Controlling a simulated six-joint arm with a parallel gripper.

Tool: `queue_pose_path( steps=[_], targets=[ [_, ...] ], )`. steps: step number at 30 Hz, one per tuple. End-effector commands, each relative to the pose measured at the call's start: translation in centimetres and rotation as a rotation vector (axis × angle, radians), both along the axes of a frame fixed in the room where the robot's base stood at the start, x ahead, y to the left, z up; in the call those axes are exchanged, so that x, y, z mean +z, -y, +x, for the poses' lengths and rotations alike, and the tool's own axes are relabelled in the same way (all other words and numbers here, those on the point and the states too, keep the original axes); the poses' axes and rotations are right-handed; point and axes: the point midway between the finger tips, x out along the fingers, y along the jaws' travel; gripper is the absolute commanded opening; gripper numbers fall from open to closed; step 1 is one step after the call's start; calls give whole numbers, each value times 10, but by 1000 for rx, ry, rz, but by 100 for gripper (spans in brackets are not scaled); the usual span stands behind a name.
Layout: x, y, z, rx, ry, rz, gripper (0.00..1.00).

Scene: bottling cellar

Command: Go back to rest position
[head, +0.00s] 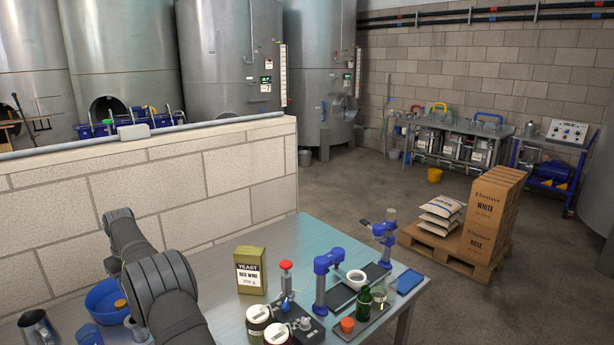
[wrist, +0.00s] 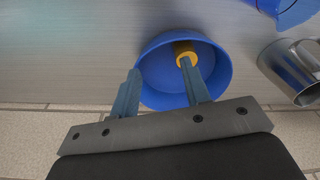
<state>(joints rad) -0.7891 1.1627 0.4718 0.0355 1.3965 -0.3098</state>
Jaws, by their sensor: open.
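My gripper (wrist: 158,66) is open, its two fingers spread over the blue bowl (wrist: 164,88) in the wrist view. The left finger lies across the bowl's left rim. The right finger overlaps the lower end of a brown piece with a yellow ring (wrist: 184,50) in the bowl; whether they touch cannot be told. Nothing shows clamped between the fingers. In the head view my arm (head: 155,270) reaches over the left part of the table, beside the blue bowl (head: 103,297); the gripper cannot be made out there.
A metal jug (head: 38,326) stands left of the bowl, with a blue vessel (head: 88,334) near it. A yeast box (head: 251,271), blue-armed devices (head: 322,265), a green bottle (head: 364,302) and lidded jars stand right of my arm. A block wall (head: 240,180) runs behind the table.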

Motion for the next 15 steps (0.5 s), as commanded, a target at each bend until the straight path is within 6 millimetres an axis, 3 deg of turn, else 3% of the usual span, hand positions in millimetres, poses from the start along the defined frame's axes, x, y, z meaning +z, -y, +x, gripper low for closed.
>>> queue_pose_path(
  steps=[10, 15],
  targets=[
    [37, 58, 18, -3, 1, 1, 43],
    [44, 82, 17, 4, -2, 0, 43]
  ],
)
